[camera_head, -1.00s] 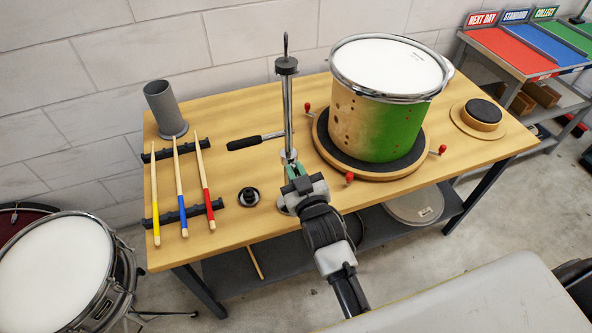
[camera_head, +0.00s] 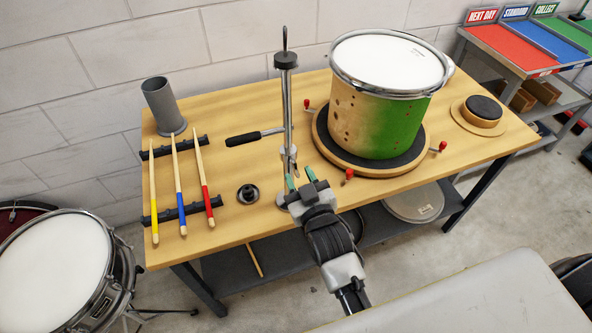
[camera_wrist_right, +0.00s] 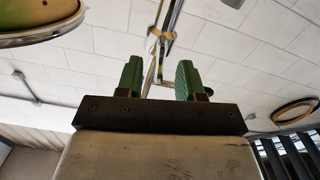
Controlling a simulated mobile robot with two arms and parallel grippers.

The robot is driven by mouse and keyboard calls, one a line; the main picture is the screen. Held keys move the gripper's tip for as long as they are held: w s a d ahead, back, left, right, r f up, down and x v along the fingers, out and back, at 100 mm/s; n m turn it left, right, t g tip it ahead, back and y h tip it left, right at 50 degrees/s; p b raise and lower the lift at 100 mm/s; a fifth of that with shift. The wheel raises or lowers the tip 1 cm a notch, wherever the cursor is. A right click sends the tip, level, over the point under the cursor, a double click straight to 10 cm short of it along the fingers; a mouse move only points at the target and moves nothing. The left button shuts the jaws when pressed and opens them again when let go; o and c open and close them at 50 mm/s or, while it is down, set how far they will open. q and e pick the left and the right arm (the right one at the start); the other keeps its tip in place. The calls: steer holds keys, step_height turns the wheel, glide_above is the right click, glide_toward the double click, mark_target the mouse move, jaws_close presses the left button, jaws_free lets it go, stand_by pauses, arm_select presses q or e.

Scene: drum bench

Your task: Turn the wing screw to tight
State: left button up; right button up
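A chrome post (camera_head: 287,105) with a black top collar and hook stands upright on the bench. Low on the post is a small metal clamp piece with what looks like the wing screw (camera_head: 291,159); it also shows in the right wrist view (camera_wrist_right: 157,38). How tight it is cannot be told. My right gripper (camera_head: 300,179) is open and empty, just in front of and below that piece, apart from it. In the right wrist view the two green fingers (camera_wrist_right: 157,72) stand apart with the post beyond them. My left gripper is not in view.
A drum (camera_head: 383,100) sits on a round turntable with red knobs to the right. A black-handled rod (camera_head: 243,139) lies left of the post. A dark knob (camera_head: 248,194), several drumsticks on racks (camera_head: 178,213) and a grey cup (camera_head: 164,108) are further left.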

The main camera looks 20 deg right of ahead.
steer(key=s+b, duration=0.1)
steer(key=s, duration=0.6)
steer(key=shift+s, duration=0.35)
steer(key=shift+d, duration=0.1)
steer(key=s+a+f+g+y, duration=0.1)
steer(key=s+f+g, duration=0.3)
steer(key=f, duration=1.1)
steer(key=s+a+f+g, duration=0.1)
steer(key=s+f+g, duration=0.25)
steer(key=f, duration=1.15)
steer(key=s+d+f+g, duration=0.4)
steer(key=s+f, duration=0.5)
steer(key=s, duration=0.3)
steer(key=s+d+f+g+h, duration=0.1)
steer(key=s+d+f+g, duration=0.4)
steer(key=s+f, duration=0.5)
steer(key=s+d, duration=0.1)
steer(key=s, duration=0.2)
steer(key=shift+s+d+h, duration=0.15)
steer(key=shift+d+h, duration=0.05)
steer(key=shift+h, duration=0.1)
steer(key=shift+g, duration=0.25)
